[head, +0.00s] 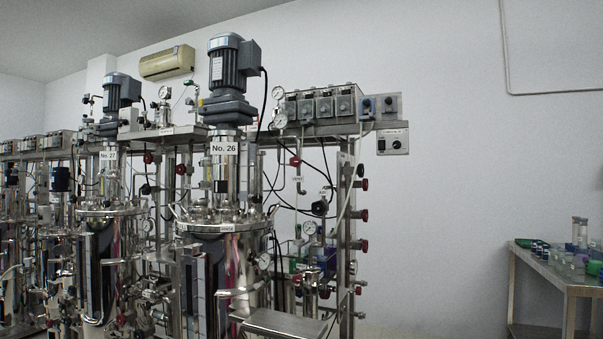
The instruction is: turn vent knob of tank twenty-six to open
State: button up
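Tank twenty-six (207,262) is a shiny steel vessel in the middle of the head view, with a grey motor above it and a white "No. 26" label (223,148). To its right, a small red knob (295,161) sits on thin tubing, just above a small tag (297,181) that seems to read "VENT". A larger black knob (319,208) is lower right of it, by another small tag. I cannot tell for sure which knob the vent tag belongs to, or whether it is open or closed. My gripper is not in view.
Tank No. 27 (108,225) stands to the left. A steel frame with red knobs (361,246) on its post stands right of tank twenty-six. A steel step (283,325) is low in front. A table (566,284) with small containers is far right, with open space before it.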

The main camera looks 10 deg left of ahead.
aim_at(295, 161)
jog(key=u, duration=0.7)
jog(key=i+j+z, duration=0.15)
jog(key=j, duration=0.2)
jog(key=i+j+z, duration=0.15)
jog(key=j, duration=0.15)
jog(key=k+l, duration=0.15)
jog(key=l, duration=0.2)
jog(key=k+l, duration=0.15)
jog(key=l, duration=0.2)
jog(key=k+l, duration=0.15)
jog(key=l, duration=0.2)
jog(key=i+j, duration=0.1)
jog(key=j, duration=0.2)
jog(key=i+j, duration=0.25)
jog(key=j, duration=0.3)
